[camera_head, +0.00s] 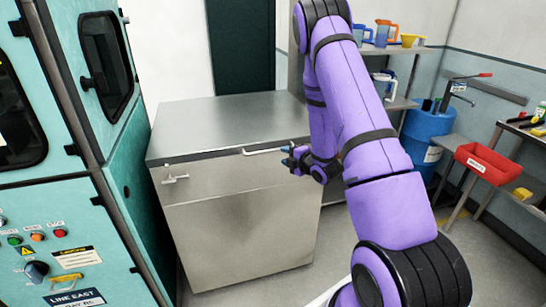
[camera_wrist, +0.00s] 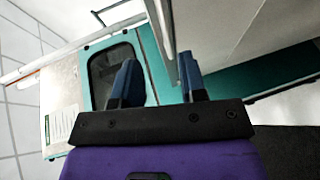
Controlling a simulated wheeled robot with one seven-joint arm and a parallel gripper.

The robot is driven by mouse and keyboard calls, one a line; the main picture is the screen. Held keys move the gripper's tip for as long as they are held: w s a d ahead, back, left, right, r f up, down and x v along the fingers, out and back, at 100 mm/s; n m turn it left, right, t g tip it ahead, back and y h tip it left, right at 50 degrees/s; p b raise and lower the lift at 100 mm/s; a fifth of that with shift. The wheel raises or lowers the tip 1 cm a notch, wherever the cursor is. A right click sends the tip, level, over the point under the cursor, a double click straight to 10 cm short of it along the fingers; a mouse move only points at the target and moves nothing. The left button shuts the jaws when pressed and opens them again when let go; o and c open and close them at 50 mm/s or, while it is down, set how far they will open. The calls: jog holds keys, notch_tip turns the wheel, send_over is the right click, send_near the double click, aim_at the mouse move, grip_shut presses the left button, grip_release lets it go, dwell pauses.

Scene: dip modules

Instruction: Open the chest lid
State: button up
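The chest (camera_head: 245,230) is a grey metal box with a flat lid (camera_head: 230,122), which lies shut. A pale bar handle (camera_head: 265,151) runs along the lid's front edge. A small latch (camera_head: 175,179) sits on the front at the left. My gripper (camera_head: 291,158) is at the handle's right end, in front of the chest. In the wrist view, its two blue fingers (camera_wrist: 160,82) stand apart with a gap between them. A light bar (camera_wrist: 162,25), apparently the handle, reaches down toward that gap. Whether it touches a finger cannot be told.
A teal machine (camera_head: 130,190) stands close on the chest's left. On the right are a blue drum (camera_head: 425,135), a red bin (camera_head: 487,163) on a bench, and shelves with jugs (camera_head: 385,32). The floor before the chest is partly clear.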

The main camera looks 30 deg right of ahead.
aim_at(271, 151)
jog(key=x, duration=1)
jog(key=shift+a+f, duration=0.1)
jog(key=shift+f, duration=0.25)
grip_shut()
